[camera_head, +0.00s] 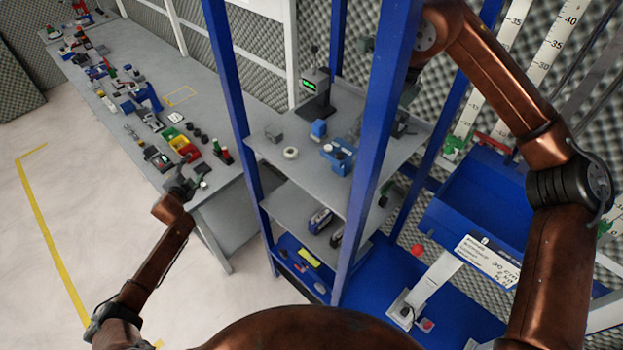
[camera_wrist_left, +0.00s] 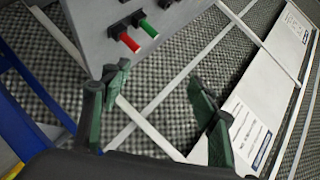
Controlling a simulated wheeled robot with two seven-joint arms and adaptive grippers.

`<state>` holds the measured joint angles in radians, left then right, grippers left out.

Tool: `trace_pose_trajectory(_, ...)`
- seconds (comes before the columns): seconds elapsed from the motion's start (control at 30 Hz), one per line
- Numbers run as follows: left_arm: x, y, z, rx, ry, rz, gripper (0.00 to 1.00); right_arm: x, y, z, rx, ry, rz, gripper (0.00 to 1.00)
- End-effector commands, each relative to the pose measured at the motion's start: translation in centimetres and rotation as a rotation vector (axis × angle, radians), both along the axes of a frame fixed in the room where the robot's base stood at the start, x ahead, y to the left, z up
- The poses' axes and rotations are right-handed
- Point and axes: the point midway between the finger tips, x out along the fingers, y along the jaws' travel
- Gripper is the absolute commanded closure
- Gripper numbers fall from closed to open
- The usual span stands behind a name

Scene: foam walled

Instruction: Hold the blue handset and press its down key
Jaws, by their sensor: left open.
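I cannot make out the blue handset or its down key for certain in either view. A small blue device (camera_head: 340,157) stands on the upper shelf in the head view; I cannot tell whether it is the handset. My left gripper (camera_head: 190,186) is at the near end of the long grey bench. In the left wrist view its green fingers (camera_wrist_left: 159,78) are apart with nothing between them. My right arm rises on the right and bends in behind the blue rack post; its gripper is largely hidden there, its jaws unclear.
The rack's blue post (camera_head: 375,140) stands between my arms. Open floor lies at left.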

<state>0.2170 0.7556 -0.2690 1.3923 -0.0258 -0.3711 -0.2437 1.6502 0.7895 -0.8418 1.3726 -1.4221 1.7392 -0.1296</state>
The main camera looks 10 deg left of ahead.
Motion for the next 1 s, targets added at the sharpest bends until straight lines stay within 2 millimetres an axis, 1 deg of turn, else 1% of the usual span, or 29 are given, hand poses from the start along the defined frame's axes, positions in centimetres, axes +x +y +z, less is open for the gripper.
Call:
trace_pose_trajectory(0.03, 1.0, -0.4, 3.2, 0.03, -0.034, -0.021, 0.45, 0.0, 0.0, 0.0, 0.0, 0.0, 0.0, 0.71)
trace_pose_trajectory(0.07, 1.5, -0.6, 4.7, 0.047, -0.051, -0.031, 0.45, 0.0, 0.0, 0.0, 0.0, 0.0, 0.0, 0.71)
trace_pose_trajectory(0.1, 2.1, -1.0, 6.9, 0.068, -0.074, -0.047, 0.45, 0.0, 0.0, 0.0, 0.0, 0.0, 0.0, 0.71)
trace_pose_trajectory(0.17, 2.8, -1.6, 10.2, 0.101, -0.109, -0.069, 0.45, 0.0, 0.0, 0.0, 0.0, 0.0, 0.0, 0.71)
trace_pose_trajectory(0.2, 3.2, -2.1, 12.4, 0.124, -0.133, -0.084, 0.45, 0.0, 0.0, 0.0, 0.0, 0.0, 0.0, 0.71)
trace_pose_trajectory(0.27, 3.7, -2.8, 15.7, 0.158, -0.168, -0.107, 0.45, 0.0, 0.0, 0.0, 0.0, 0.0, 0.0, 0.71)
trace_pose_trajectory(0.3, 4.0, -3.4, 17.9, 0.182, -0.191, -0.121, 0.45, 0.0, 0.0, 0.0, 0.0, 0.0, 0.0, 0.71)
trace_pose_trajectory(0.33, 4.2, -3.8, 19.6, 0.199, -0.209, -0.132, 0.45, 0.0, 0.0, 0.0, 0.0, 0.0, 0.0, 0.71)
trace_pose_trajectory(0.37, 4.2, -4.2, 21.2, 0.218, -0.226, -0.142, 0.45, 0.0, 0.0, 0.0, 0.0, 0.0, 0.0, 0.71)
trace_pose_trajectory(0.4, 4.4, -4.9, 23.4, 0.242, -0.25, -0.156, 0.45, 0.0, 0.0, 0.0, 0.0, 0.0, 0.0, 0.71)
trace_pose_trajectory(0.47, 4.3, -6.0, 26.6, 0.28, -0.285, -0.178, 0.45, 0.0, 0.0, 0.0, 0.0, 0.0, 0.0, 0.71)
trace_pose_trajectory(0.5, 4.3, -6.7, 28.8, 0.305, -0.31, -0.193, 0.45, 0.0, 0.0, 0.0, 0.0, 0.0, 0.0, 0.71)
trace_pose_trajectory(0.57, 4.0, -7.9, 32.0, 0.344, -0.345, -0.213, 0.45, 0.0, 0.0, 0.0, 0.0, 0.0, 0.0, 0.71)
trace_pose_trajectory(0.6, 3.7, -8.7, 34.1, 0.371, -0.368, -0.226, 0.45, 0.0, 0.0, 0.0, 0.0, 0.0, 0.0, 0.71)
trace_pose_trajectory(0.67, 3.2, -10.0, 37.2, 0.412, -0.404, -0.247, 0.45, 0.0, 0.0, 0.0, 0.0, 0.0, 0.0, 0.71)
trace_pose_trajectory(0.7, 2.8, -10.8, 39.2, 0.44, -0.428, -0.259, 0.45, 0.0, 0.0, 0.0, 0.0, 0.0, 0.0, 0.71)
trace_pose_trajectory(0.77, 2.0, -12.3, 42.3, 0.482, -0.465, -0.28, 0.45, 0.0, 0.0, 0.0, 0.0, 0.0, 0.0, 0.71)
trace_pose_trajectory(0.8, 1.4, -13.2, 44.3, 0.512, -0.489, -0.293, 0.45, 0.0, 0.0, 0.0, 0.0, 0.0, 0.0, 0.71)
trace_pose_trajectory(0.87, 0.3, -14.7, 47.0, 0.555, -0.524, -0.311, 0.45, 0.0, 0.0, 0.0, 0.0, 0.0, 0.0, 0.71)
trace_pose_trajectory(0.9, -0.5, -15.7, 48.8, 0.584, -0.548, -0.322, 0.45, 0.0, 0.0, 0.0, 0.0, 0.0, 0.0, 0.71)
trace_pose_trajectory(1.0, -2.5, -18.1, 52.8, 0.655, -0.602, -0.35, 0.45, 0.0, 0.0, 0.0, 0.0, 0.0, 0.0, 0.71)
